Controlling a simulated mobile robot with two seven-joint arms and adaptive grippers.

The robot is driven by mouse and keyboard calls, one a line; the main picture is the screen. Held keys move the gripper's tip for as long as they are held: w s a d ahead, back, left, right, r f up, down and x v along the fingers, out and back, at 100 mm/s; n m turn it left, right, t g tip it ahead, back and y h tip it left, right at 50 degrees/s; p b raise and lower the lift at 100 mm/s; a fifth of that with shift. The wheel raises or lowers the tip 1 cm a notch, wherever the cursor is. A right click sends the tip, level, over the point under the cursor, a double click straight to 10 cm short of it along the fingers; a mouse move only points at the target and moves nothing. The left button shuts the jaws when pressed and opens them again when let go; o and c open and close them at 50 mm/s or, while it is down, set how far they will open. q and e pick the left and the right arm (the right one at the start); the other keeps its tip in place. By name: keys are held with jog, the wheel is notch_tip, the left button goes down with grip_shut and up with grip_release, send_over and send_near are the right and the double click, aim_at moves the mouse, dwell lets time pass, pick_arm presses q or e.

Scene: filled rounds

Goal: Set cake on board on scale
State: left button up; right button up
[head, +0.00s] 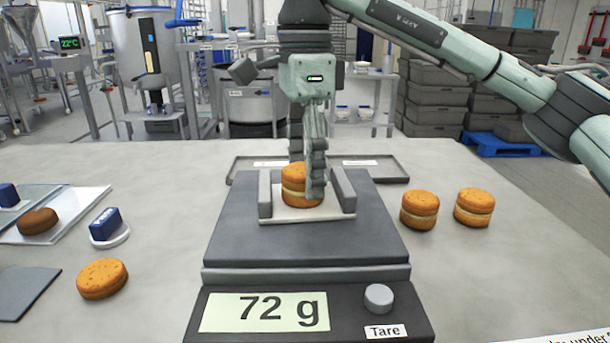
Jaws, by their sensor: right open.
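A filled round cake (295,188), two orange-brown layers with a pale filling, stands upright on a small cream board (335,211). The board lies on the dark platform of the scale (240,240), between two grey upright bars. The scale's display (265,312) reads 72 g. My right gripper (305,180) points down at the cake from above, open, with one finger in front of its right side. The other finger is partly hidden, so contact with the cake is unclear. My left gripper is not in view.
Two filled rounds (420,209) (474,207) stand to the right of the scale. At left are a single round (102,279), a blue-handled tool (106,226) and a clear tray (90,205) holding a darker round. A low grey tray (395,180) lies behind the scale.

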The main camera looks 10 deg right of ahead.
pick_arm(q)
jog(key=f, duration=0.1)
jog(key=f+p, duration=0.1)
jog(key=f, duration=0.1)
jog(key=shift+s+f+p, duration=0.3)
jog(key=shift+p, duration=0.05)
pick_arm(e)
notch_tip(320, 180, up, 11)
jog(key=shift+f, duration=0.15)
jog(key=shift+f, duration=0.1)
dwell(0.7)
